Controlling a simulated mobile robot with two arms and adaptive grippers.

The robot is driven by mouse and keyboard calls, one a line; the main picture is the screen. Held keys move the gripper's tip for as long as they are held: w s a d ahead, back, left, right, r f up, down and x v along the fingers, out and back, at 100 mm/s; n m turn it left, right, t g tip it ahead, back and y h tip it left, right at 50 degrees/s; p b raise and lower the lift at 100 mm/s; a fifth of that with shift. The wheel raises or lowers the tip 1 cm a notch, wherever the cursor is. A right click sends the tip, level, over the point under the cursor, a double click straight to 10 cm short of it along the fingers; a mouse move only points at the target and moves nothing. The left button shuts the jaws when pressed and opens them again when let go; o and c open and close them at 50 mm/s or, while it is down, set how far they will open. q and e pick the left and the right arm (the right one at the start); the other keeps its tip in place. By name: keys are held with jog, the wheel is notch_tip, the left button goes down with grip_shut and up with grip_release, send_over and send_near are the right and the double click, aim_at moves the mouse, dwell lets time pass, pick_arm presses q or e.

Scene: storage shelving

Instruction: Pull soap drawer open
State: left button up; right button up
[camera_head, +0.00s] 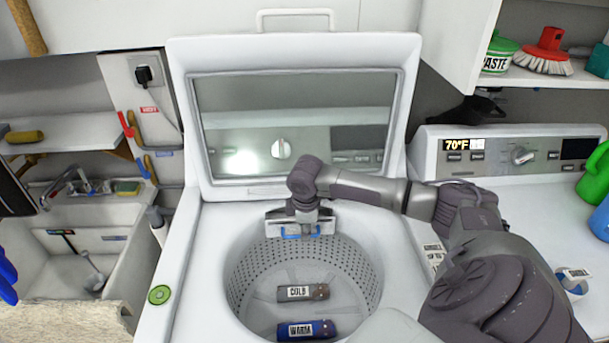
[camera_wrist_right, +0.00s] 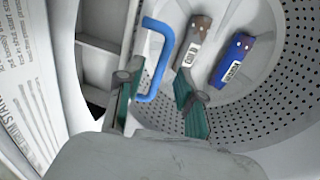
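The soap drawer (camera_head: 274,227) is a pale box at the back rim of the washer's open drum, with a blue handle (camera_head: 300,235). In the right wrist view its grey compartments (camera_wrist_right: 100,65) show at the left, and the blue bar handle (camera_wrist_right: 163,62) stands beside them. My right gripper (camera_head: 306,212) is over the drawer. In the right wrist view its two green-padded fingers (camera_wrist_right: 157,88) are apart, with the lower end of the handle between them. I cannot tell if either finger touches it.
Inside the drum (camera_head: 240,275) lie a grey-brown "COLD" cylinder (camera_head: 318,292) and a blue "WARM" cylinder (camera_head: 322,329). The raised lid (camera_head: 190,120) stands behind the drum. A control panel (camera_head: 500,145) is at the right and a sink (camera_head: 110,270) at the left.

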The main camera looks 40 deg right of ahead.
jog(key=shift+w+d+f, duration=0.1)
jog(key=shift+f, duration=0.95)
grip_shut()
